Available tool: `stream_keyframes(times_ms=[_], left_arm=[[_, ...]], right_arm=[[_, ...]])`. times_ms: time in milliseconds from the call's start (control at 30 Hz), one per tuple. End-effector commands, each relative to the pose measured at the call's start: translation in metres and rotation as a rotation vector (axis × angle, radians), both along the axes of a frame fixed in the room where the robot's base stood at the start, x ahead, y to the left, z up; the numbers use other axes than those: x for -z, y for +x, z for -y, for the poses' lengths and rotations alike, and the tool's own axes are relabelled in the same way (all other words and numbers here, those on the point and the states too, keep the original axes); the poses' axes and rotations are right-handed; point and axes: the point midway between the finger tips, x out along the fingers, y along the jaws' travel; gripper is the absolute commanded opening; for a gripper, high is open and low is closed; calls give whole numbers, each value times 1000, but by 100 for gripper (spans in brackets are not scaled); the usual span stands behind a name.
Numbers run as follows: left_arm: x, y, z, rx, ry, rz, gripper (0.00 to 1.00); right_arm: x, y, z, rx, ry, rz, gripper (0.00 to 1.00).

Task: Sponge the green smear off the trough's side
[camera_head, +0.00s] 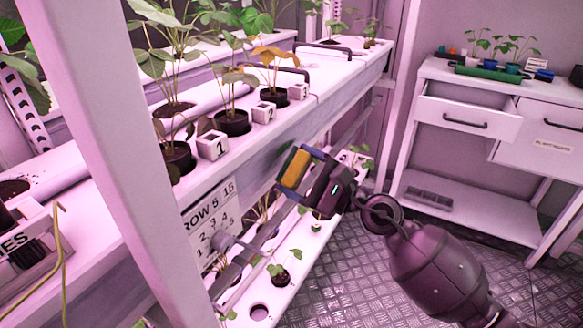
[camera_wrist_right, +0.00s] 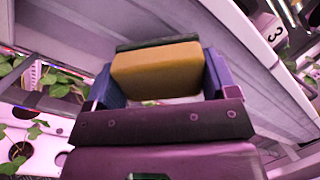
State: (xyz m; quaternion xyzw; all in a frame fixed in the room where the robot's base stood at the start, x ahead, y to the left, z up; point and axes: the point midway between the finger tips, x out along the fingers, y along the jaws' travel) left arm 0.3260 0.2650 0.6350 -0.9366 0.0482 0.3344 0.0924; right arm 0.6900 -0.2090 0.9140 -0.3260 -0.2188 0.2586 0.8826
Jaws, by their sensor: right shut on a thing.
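My right gripper (camera_head: 318,175) is shut on a yellow sponge (camera_head: 295,168) with a dark green scouring layer. The sponge also shows in the right wrist view (camera_wrist_right: 157,72), between the two blue fingers, with its dark layer facing away from the gripper. The sponge is at the side of the upper white trough (camera_head: 240,165), close to it; I cannot tell whether it touches. No green smear shows clearly on the trough's side; the sponge and gripper cover part of that side. My left gripper is not in view.
Potted plants (camera_head: 233,122) and numbered white blocks (camera_head: 212,145) stand along the trough's top. A rack post (camera_head: 110,140) crosses the left. A lower trough (camera_head: 285,290) lies beneath. A workbench with an open drawer (camera_head: 468,112) stands right. The floor (camera_head: 350,280) is clear.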

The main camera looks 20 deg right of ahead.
Motion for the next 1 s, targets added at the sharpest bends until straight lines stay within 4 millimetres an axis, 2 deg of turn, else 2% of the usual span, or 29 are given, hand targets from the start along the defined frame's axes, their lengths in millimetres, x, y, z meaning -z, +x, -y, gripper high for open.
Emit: stream_keyframes(times_ms=[267,433,1000], left_arm=[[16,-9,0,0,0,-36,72],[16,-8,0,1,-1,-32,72],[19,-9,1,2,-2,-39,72]], right_arm=[[8,-17,14,0,-1,-4,60],[10,-27,21,0,-1,-3,60],[12,-34,26,0,-1,-3,60]])
